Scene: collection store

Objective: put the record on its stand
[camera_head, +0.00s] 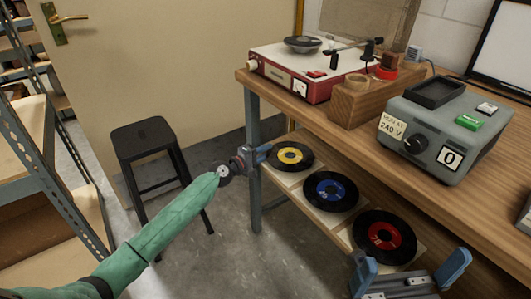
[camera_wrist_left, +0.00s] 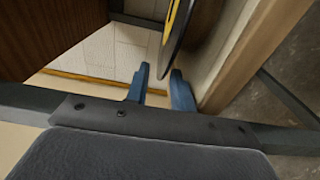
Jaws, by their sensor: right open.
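Three black records lie on pale squares on the shelf under the bench: one with a yellow label (camera_head: 291,156), one with a blue label (camera_head: 331,189) and one with a red label (camera_head: 384,236). My left gripper (camera_head: 265,153) is at the left edge of the yellow-label record. In the left wrist view this record (camera_wrist_left: 175,35) is seen nearly edge-on, its rim between the two blue fingertips (camera_wrist_left: 160,78), with a gap showing. My right gripper (camera_head: 411,268) is open and empty, in front of the red-label record. I cannot tell which thing is the stand; a wooden block (camera_head: 352,108) sits on the bench.
On the bench (camera_head: 480,185) are a red record player (camera_head: 292,72), a grey box with a dial (camera_head: 430,135) and a screen (camera_head: 503,45). The bench top is just above the shelf. A black stool (camera_head: 143,138) and metal shelving (camera_head: 45,180) stand to the left.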

